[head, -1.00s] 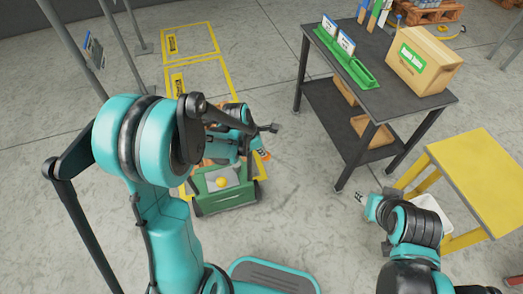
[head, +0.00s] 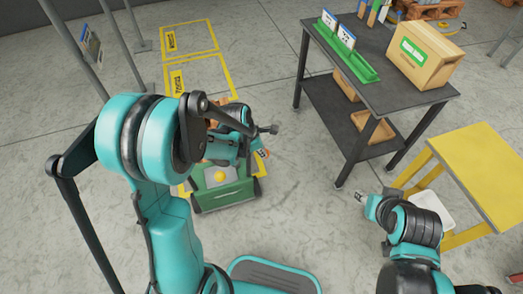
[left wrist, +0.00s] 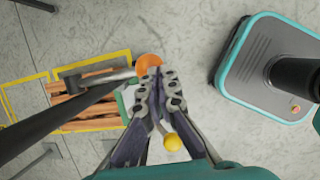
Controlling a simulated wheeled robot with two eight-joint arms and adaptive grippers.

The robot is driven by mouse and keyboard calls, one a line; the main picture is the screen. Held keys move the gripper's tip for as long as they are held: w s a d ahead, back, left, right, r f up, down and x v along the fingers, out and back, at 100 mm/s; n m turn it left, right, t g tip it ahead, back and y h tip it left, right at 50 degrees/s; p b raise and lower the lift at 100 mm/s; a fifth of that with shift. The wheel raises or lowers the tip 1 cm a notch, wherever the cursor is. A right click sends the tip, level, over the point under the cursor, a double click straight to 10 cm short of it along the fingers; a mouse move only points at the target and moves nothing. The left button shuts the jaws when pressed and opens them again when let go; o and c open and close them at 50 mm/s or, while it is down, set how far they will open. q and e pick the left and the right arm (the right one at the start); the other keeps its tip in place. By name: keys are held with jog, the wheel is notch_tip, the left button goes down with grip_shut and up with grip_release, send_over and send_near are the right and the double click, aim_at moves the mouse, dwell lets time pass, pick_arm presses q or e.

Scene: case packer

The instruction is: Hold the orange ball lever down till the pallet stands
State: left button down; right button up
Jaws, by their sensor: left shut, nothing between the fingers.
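The orange ball (left wrist: 149,65) shows in the left wrist view right at the tips of my left gripper (left wrist: 157,74). The fingers are shut with nothing between them; whether they touch the ball or only overlap it, I cannot tell. A dark bar runs left from the ball across the brown slatted pallet (left wrist: 68,112), which lies inside a yellow floor outline. In the head view my left arm hides most of the pallet and the lever. My right gripper (head: 360,196) is small, above the floor at right; its finger state is unclear.
A green machine (head: 228,196) bears a yellow ball (head: 220,176), also in the left wrist view (left wrist: 172,142), near my fingers. A dark table (head: 385,65) holds a cardboard box (head: 420,58). A yellow table (head: 480,180) stands right.

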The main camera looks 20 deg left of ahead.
pick_arm(q)
notch_tip(320, 180, down, 4)
jog(key=b, duration=0.3)
jog(key=shift+s+d+f, duration=0.1)
jog(key=shift+s+f, duration=0.05)
jog(key=shift+f, duration=0.05)
pick_arm(e)
notch_tip(320, 180, down, 4)
jog(key=shift+r, duration=0.25)
pick_arm(q)
jog(key=shift+r, duration=0.1)
dwell(0.4)
jog(key=s+r+p, duration=0.6)
jog(key=s+r, duration=0.2)
jog(key=r, duration=0.2)
jog(key=shift+s+d+r+p, duration=0.2)
jog(key=shift+s+r+p, duration=0.15)
jog(key=shift+s+p, duration=0.05)
pick_arm(e)
notch_tip(320, 180, up, 7)
jog(key=s+d, duration=0.1)
jog(key=d, duration=0.1)
jog(key=shift+s+f, duration=0.15)
jog(key=shift+s, duration=0.2)
